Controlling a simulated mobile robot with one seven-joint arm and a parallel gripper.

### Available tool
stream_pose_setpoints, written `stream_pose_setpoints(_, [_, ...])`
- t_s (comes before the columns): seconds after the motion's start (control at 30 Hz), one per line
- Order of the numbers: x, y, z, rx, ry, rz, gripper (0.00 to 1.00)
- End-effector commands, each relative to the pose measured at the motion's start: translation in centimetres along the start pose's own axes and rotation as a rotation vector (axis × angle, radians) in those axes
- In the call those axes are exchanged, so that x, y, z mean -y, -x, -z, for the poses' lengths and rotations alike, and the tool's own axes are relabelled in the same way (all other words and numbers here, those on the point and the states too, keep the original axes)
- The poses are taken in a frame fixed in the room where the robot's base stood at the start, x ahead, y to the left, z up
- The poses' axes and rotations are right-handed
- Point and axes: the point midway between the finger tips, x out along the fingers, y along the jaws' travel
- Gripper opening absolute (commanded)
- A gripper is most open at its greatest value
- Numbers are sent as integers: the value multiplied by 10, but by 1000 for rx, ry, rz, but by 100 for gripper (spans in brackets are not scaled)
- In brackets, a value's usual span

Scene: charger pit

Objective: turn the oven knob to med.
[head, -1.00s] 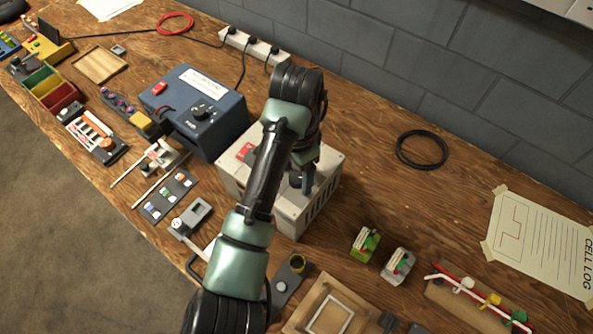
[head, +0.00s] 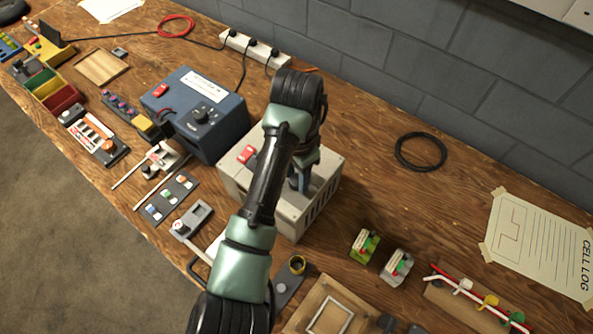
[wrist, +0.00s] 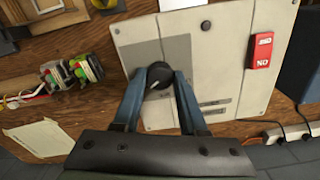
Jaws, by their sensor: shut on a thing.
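The oven is a beige box (head: 236,178) in the middle of the bench. Its top panel (wrist: 225,55) fills much of the wrist view. The black round knob (wrist: 158,71) with a pale pointer mark sits on that panel; my arm hides it in the head view. My gripper (wrist: 160,80) has one blue-grey finger on each side of the knob and is shut on it. The gripper also shows over the oven in the head view (head: 302,182). Small labels (wrist: 213,106) lie beside the knob, too small to read, so the setting cannot be told.
A red switch (wrist: 262,50) sits on the same panel, clear of my fingers. A blue box with a dial (head: 225,125) stands close to the oven's left. Two small terminal blocks (head: 365,244) lie to its right. The bench around the black cable ring (head: 421,152) is fairly clear.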

Motion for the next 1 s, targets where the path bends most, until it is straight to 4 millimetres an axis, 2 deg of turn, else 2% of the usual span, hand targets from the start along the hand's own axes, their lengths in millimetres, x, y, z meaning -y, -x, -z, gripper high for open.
stream_pose_setpoints(0.3, [-2, 6, 0, 2, 223, -4, 0])
stream_pose_setpoints(1.0, [-2, 3, 1, 2, 830, -1, 0])
